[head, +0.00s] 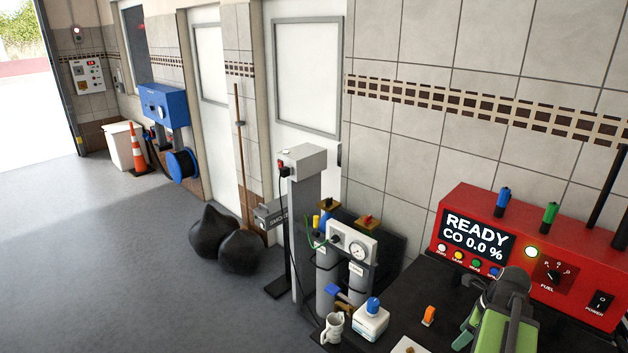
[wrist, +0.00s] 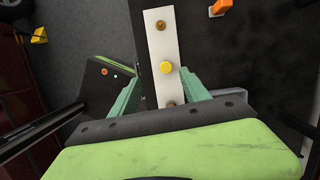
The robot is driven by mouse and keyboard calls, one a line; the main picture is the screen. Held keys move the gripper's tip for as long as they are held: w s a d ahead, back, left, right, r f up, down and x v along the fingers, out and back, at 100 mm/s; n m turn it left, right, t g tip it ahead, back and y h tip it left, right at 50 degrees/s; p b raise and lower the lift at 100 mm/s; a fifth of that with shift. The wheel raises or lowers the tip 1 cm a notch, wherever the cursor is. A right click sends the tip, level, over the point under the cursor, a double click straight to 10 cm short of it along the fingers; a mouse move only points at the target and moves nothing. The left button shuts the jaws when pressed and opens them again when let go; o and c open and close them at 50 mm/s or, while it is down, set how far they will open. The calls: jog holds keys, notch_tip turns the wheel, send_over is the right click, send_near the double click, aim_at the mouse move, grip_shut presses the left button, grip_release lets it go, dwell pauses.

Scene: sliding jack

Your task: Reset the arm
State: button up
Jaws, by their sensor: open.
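My gripper (head: 468,334) is at the lower right of the head view, over the dark bench top. In the wrist view my gripper (wrist: 163,90) has its two green fingers spread apart, with nothing held between them. A pale strip-shaped plate (wrist: 161,38) with a yellow round knob and brass-coloured studs lies beyond and between the fingers. I cannot tell how far the fingertips are above it. A corner of a pale plate also shows at the bottom of the head view (head: 408,345).
A red analyser (head: 500,205) reading "READY CO 0.0 %" stands at the back of the bench. An orange piece (head: 429,315) lies on the bench, and a white bottle with a blue cap (head: 370,322) and a mug (head: 333,328) stand to its left. Floor at left is open.

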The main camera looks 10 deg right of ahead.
jog(key=w+a+f+n+b, duration=0.2)
jog(key=w+a+n, duration=0.1)
jog(key=w+a, duration=0.75)
jog(key=w+a+f+n+g+b, duration=0.1)
jog(key=a+f+n, duration=0.1)
jog(key=a+n, duration=1.1)
jog(key=a+f+n+g+h+b, duration=0.1)
jog(key=a+f+n, duration=0.1)
jog(key=a+n, duration=1)
jog(key=a, duration=0.3)
jog(key=shift+w+n+h+b, duration=0.3)
jog(key=shift+w+n+b, duration=0.1)
